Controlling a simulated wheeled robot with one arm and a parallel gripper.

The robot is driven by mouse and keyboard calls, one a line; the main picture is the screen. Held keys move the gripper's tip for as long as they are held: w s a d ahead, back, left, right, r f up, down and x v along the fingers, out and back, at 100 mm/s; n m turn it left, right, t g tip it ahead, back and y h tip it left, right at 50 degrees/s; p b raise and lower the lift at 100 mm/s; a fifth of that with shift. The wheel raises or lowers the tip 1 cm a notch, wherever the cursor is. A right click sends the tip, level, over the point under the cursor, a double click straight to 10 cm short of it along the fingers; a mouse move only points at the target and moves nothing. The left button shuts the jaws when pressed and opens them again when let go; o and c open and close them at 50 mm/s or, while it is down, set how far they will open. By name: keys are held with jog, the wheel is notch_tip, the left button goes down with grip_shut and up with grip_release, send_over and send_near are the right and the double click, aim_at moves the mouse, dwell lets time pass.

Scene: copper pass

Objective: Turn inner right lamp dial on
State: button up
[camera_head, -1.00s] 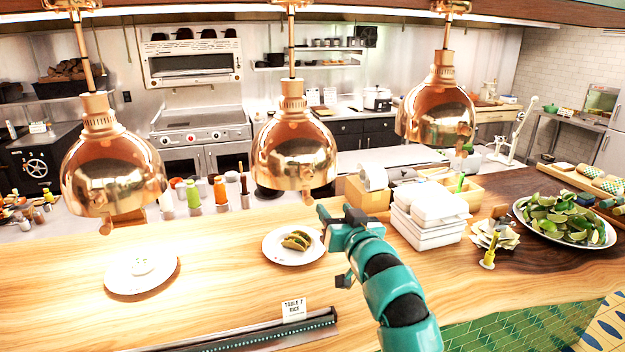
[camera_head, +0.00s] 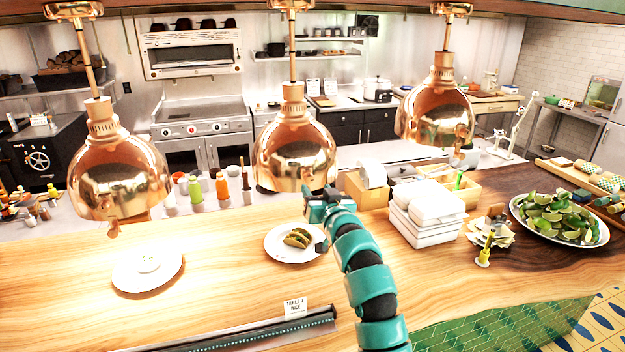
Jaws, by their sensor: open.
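Three copper heat lamps hang over the wooden counter: a left lamp (camera_head: 118,172), a middle lamp (camera_head: 296,148) and a right lamp (camera_head: 435,115). My teal gripper (camera_head: 309,198) is open at the lower right rim of the middle lamp. It covers the spot where that lamp's dial would show. I cannot tell whether it touches the dial or the lamp.
A plate with tacos (camera_head: 292,243) sits below my gripper, and a plate with a small white item (camera_head: 148,272) is at left. White stacked containers (camera_head: 427,215), a tray of limes (camera_head: 560,220) and a ticket rail with a card (camera_head: 294,307) are on the counter.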

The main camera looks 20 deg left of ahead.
aim_at(310, 180)
jog(key=shift+p+x, duration=0.75)
jog(key=shift+x, duration=1.15)
jog(key=shift+w+a, duration=0.2)
jog(key=shift+w, duration=0.15)
jog(key=c, duration=1)
